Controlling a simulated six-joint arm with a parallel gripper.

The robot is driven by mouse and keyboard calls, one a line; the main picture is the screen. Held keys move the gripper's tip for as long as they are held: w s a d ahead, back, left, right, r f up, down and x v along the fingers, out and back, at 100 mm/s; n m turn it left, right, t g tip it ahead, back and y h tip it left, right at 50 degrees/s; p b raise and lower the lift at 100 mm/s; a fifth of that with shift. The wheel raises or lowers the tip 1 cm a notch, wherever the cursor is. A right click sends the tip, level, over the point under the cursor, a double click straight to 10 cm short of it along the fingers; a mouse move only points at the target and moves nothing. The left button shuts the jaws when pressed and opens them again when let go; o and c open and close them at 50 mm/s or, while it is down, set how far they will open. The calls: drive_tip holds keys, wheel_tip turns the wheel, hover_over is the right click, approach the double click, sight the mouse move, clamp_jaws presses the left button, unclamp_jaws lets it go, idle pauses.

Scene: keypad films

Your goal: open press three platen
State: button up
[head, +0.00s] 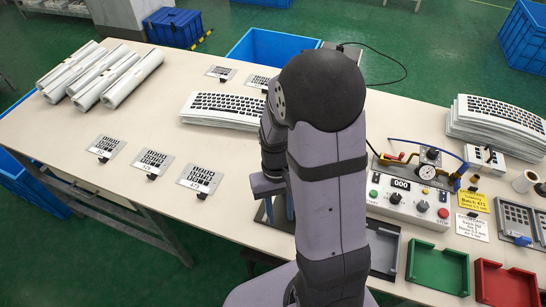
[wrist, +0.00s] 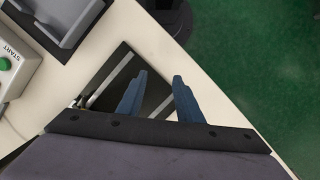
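My gripper (wrist: 160,78) shows in the wrist view with its two blue fingers apart and nothing between them. The fingers are over a dark panel (wrist: 122,62) with a pale metal edge, near the table's edge; I cannot tell if they touch it. I cannot tell whether this panel is the platen of press three. In the head view my gripper (head: 279,212) points down at the table's front edge, partly hidden by my arm. My arm also hides the table behind it. No platen can be clearly identified.
A control box (head: 408,203) reading 000 stands right of my arm. Grey (head: 385,252), green (head: 438,268) and red (head: 506,286) trays line the front edge. Several small numbered plates, including one (head: 201,179), lie left.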

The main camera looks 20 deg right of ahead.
drive_tip(key=w+d+r+t, duration=0.1)
drive_tip(key=w, duration=0.4)
drive_tip(key=w+d+r, duration=0.1)
drive_tip(key=w+d, duration=0.1)
drive_tip(key=w, duration=0.3)
drive_tip(key=w+d+r+m+t, duration=0.1)
drive_tip(key=w, duration=0.5)
drive_tip(key=shift+d+r+t+h, duration=0.15)
drive_tip(key=shift+d+t+h, duration=0.15)
drive_tip(key=shift+h, duration=0.1)
drive_tip(key=shift+w+r+m, duration=0.1)
drive_tip(key=shift+m, duration=0.2)
drive_tip(key=shift+f+p, duration=0.3)
drive_tip(key=shift+f, duration=0.1)
drive_tip(key=shift+d+f+p, duration=0.15)
drive_tip(key=shift+f+p, duration=0.75)
drive_tip(key=shift+f, duration=2.35)
clamp_jaws()
